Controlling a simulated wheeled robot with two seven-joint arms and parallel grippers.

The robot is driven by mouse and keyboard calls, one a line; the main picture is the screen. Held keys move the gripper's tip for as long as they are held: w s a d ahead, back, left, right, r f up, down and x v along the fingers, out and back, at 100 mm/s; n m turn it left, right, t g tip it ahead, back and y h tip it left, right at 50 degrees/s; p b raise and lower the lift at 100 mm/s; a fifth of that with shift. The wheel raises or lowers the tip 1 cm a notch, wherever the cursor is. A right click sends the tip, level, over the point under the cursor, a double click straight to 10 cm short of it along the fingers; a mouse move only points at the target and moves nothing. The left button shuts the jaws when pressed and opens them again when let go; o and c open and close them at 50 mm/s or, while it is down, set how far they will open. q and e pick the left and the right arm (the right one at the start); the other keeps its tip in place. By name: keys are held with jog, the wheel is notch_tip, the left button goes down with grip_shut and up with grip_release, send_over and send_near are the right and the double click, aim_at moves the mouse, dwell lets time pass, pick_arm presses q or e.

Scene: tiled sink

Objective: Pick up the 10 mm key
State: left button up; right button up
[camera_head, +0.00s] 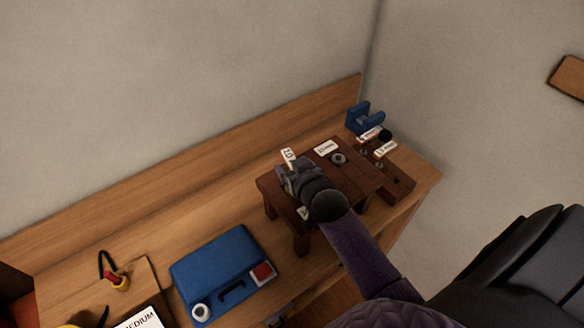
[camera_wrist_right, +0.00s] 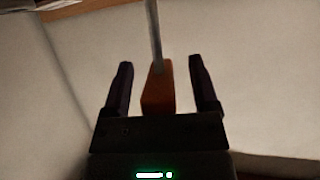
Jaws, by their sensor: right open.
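My right gripper (camera_head: 298,178) is over the left end of a small dark wooden stand (camera_head: 352,178) on the bench. A white tag reading "10" (camera_head: 289,155) shows just beyond it, and the gripper hides what is below. In the right wrist view my right gripper (camera_wrist_right: 161,86) is open, with one dark finger on each side of an orange-brown handle (camera_wrist_right: 158,92). A thin grey shaft (camera_wrist_right: 154,35) runs up from the handle. It may be the 10 mm key, but no marking on it is readable. My left gripper is out of view.
Other white tags (camera_head: 325,147) and a round dark piece (camera_head: 338,158) are on the stand. A blue clamp-like object (camera_head: 364,118) stands behind it. A blue case (camera_head: 222,262) lies on the bench at left. A wooden backboard (camera_head: 200,165) runs along the wall.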

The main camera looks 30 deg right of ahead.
jog(key=shift+s, duration=0.1)
jog(key=shift+c, duration=0.3)
grip_shut()
jog(key=shift+r, duration=0.15)
